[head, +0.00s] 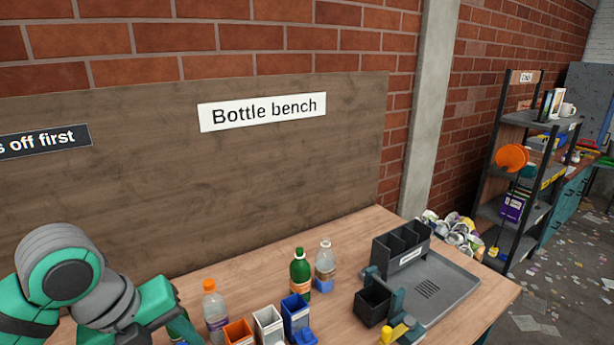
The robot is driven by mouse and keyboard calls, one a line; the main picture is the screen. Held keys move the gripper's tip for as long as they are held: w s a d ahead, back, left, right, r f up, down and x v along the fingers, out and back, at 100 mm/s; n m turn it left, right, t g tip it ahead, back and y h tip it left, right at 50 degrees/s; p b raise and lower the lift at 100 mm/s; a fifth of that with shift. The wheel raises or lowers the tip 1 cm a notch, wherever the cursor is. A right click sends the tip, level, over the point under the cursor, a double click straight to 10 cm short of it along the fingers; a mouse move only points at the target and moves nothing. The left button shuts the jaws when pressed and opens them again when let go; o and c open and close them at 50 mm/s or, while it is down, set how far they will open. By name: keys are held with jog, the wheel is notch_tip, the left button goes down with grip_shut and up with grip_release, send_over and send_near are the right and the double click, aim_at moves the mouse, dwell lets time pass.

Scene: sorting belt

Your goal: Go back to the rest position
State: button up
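My green and grey arm shows at the lower left of the head view, over the left part of the wooden bench (228,270). Its far end runs down out of the bottom edge next to a clear bottle with an orange cap (215,312). My gripper's fingers are not visible. A green bottle (300,271) and a clear bottle with a whitish cap (325,268) stand upright further back on the bench.
Orange (239,332), white (269,325) and blue (296,315) bins stand at the bench front. A grey tray (455,285) with a black divided holder (401,248) and a dark cup fixture (373,304) is at the right. A shelf (515,170) stands beyond.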

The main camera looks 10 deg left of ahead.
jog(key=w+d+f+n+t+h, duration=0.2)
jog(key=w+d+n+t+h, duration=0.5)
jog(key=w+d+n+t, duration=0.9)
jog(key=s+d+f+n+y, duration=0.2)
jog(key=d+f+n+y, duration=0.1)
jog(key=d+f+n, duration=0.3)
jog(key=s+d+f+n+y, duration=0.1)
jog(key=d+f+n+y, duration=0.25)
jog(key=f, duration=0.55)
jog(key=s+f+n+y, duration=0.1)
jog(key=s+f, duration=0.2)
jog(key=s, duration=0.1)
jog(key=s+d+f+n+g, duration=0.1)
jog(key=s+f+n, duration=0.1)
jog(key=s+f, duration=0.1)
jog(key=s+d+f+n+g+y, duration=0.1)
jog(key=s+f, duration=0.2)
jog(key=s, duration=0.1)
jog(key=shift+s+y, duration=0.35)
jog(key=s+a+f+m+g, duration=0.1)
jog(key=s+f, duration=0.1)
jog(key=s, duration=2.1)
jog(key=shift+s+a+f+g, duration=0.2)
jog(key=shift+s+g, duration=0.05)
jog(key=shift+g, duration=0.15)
